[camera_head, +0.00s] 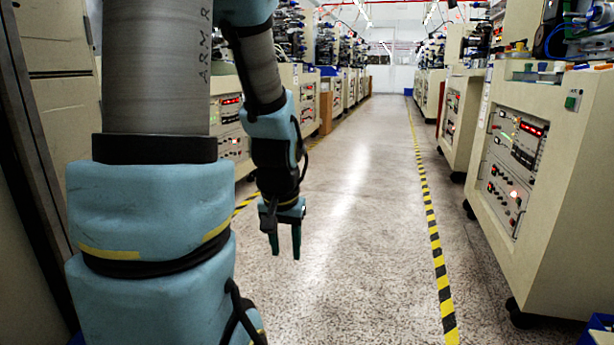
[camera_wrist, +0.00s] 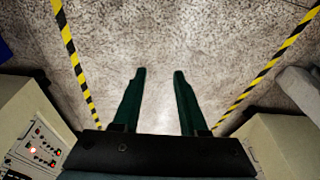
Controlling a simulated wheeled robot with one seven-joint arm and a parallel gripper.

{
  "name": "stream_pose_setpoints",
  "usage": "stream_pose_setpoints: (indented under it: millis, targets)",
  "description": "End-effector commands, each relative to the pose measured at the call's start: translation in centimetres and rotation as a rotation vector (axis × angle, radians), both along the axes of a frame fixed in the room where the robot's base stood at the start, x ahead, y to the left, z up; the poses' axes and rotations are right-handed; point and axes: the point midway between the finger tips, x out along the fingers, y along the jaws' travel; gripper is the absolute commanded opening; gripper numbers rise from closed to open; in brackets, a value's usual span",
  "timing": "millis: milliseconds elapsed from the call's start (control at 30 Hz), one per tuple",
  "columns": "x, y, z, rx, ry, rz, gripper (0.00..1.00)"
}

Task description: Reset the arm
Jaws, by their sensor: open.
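My arm hangs down in front of the body camera, over the left part of the aisle. My gripper (camera_head: 285,243) points down above the speckled floor, with its two dark green fingers apart. In the wrist view my gripper (camera_wrist: 158,78) shows both fingers spread, with only bare floor between and beyond them. It holds nothing.
Cream winding machines (camera_head: 545,170) with lit panels line the right side, and more machines (camera_head: 230,130) stand on the left. Yellow-black tape (camera_head: 433,230) marks the aisle edges. The aisle floor (camera_head: 355,220) is clear. A blue bin (camera_head: 597,330) shows at bottom right.

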Motion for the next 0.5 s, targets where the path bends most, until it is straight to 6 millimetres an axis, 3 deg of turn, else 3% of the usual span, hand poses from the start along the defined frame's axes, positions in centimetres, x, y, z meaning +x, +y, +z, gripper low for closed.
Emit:
stream_pose_setpoints:
  millis: [133, 500]
  targets:
    - [-4.0, 2.7, 1.6, -0.027, 0.085, 0.169, 0.42]
    - [-3.5, 2.4, 9.9, -0.021, 0.080, 0.149, 0.42]
